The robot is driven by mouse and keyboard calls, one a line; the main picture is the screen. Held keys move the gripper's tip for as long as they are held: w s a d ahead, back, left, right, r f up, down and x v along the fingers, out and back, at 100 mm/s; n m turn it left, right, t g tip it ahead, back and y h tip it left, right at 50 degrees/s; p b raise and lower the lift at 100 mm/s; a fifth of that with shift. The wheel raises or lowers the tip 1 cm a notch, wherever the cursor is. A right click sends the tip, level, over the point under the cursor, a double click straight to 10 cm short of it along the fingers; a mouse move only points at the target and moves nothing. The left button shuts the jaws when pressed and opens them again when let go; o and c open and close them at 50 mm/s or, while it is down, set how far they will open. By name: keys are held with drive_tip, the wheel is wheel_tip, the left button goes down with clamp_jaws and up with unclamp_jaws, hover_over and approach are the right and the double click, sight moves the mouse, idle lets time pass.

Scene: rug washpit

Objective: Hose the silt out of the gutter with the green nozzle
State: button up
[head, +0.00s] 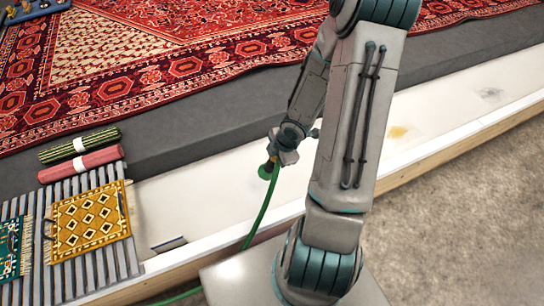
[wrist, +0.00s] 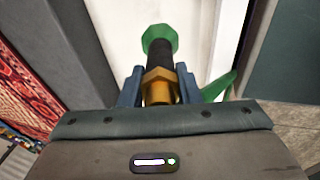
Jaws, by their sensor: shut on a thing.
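My gripper (head: 283,150) is shut on the nozzle (head: 265,171) and holds it over the white gutter (head: 205,190). In the wrist view the nozzle (wrist: 160,38) has a green tip, a black sleeve and a brass collar between my jaws (wrist: 158,86). Its tip points away from my wrist over the white channel. A green hose (head: 262,212) hangs down from it across the gutter's near edge. A yellowish patch (head: 397,132) and a faint grey patch (head: 489,94) mark the gutter floor to the right. My arm hides the gutter's middle. No water shows.
A red patterned rug (head: 150,60) lies on the dark grey platform (head: 190,130) behind the gutter. At left, a green roll (head: 80,145), a red roll (head: 80,164) and a yellow patterned piece (head: 90,222) lie on grey slats (head: 105,270). Bare floor (head: 450,190) is clear at right.

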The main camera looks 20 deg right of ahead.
drive_tip(key=d+r+p, duration=0.4)
drive_tip(key=d+p, duration=0.3)
drive_tip(key=p, duration=0.1)
idle(1.5)
drive_tip(key=shift+p, duration=0.3)
